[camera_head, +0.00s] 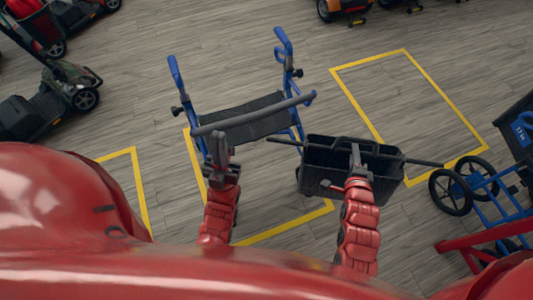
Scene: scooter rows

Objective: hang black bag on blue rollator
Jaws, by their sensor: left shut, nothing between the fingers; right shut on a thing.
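The blue rollator (175,78) stands ahead of me, with blue handles, a dark seat (240,113) and a grey padded bar (265,114) across its near side. The black bag (322,160) is open-topped and box-like, with thin dark rods sticking out at both sides. It is at the rollator's right, its left rod reaching toward the frame.
Yellow floor outlines (403,50) mark bays; the right one is mostly empty. A blue wheeled frame (485,185) with black wheels stands at the right. Dark scooters (55,100) are at the left, others at the top edge. Wooden floor beyond the rollator is clear.

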